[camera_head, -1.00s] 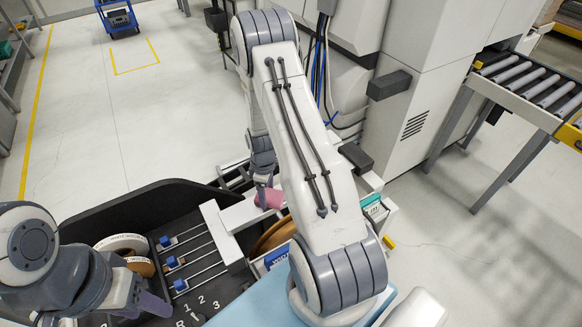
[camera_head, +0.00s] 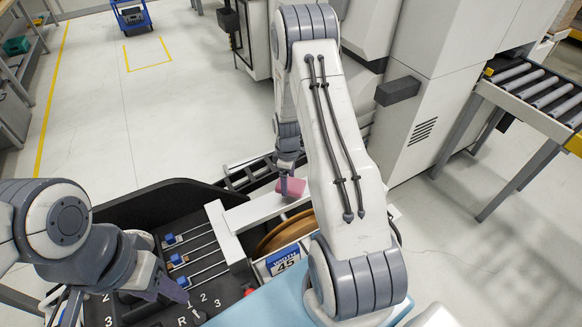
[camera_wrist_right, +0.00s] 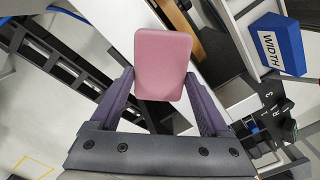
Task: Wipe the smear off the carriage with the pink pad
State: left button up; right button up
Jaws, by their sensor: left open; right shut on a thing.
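The pink pad (camera_wrist_right: 162,62) is held between the fingers of my right gripper (camera_wrist_right: 162,88), which is shut on it. In the head view the pad (camera_head: 291,186) shows at the end of the right arm, over the white carriage beam (camera_head: 255,210). I cannot tell whether it touches the beam. No smear can be made out; my right arm and the pad cover part of the beam. My left gripper (camera_head: 165,292) is open and empty at the lower left, above the black panel.
A light-blue surface (camera_head: 262,305) is in front. A roller conveyor (camera_head: 535,88) stands at the right.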

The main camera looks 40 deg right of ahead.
jog(key=shift+r+p, duration=1.45)
jog(key=shift+r, duration=0.9)
jog(key=shift+f, duration=0.1)
